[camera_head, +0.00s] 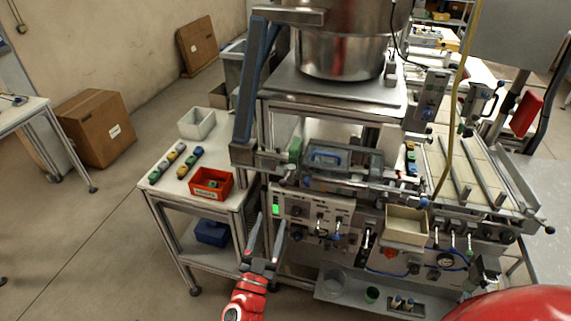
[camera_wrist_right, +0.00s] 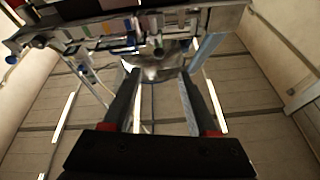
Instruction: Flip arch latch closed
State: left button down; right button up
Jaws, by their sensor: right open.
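A blue arch-shaped part (camera_head: 326,157) lies on top of the clear-lidded unit (camera_head: 345,170) in the middle of the machine. It may be the arch latch, but it is too small to tell whether it is open or closed. My right gripper (camera_head: 271,221) is open and empty, its fingers pointing up in front of the machine's control panel, below and left of the blue part. In the right wrist view the open fingers (camera_wrist_right: 157,76) point toward a shiny metal bowl-shaped surface with nothing between them. My left gripper is not in view.
A control panel (camera_head: 312,208) with a green-lit display is beside my right gripper. A side table to the left holds a red bin (camera_head: 211,183), a white bin (camera_head: 197,123) and several small coloured blocks. A big steel pot (camera_head: 343,45) stands above. Open floor lies at the lower left.

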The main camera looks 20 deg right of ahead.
aim_at(288, 175)
jog(key=p+x, duration=0.5)
jog(key=x, duration=0.9)
jog(key=shift+w+d+r, duration=0.1)
jog(key=shift+w+r, duration=0.05)
jog(key=shift+r, duration=0.05)
jog(key=shift+w+d, duration=0.35)
jog(key=shift+w, duration=0.1)
grip_shut()
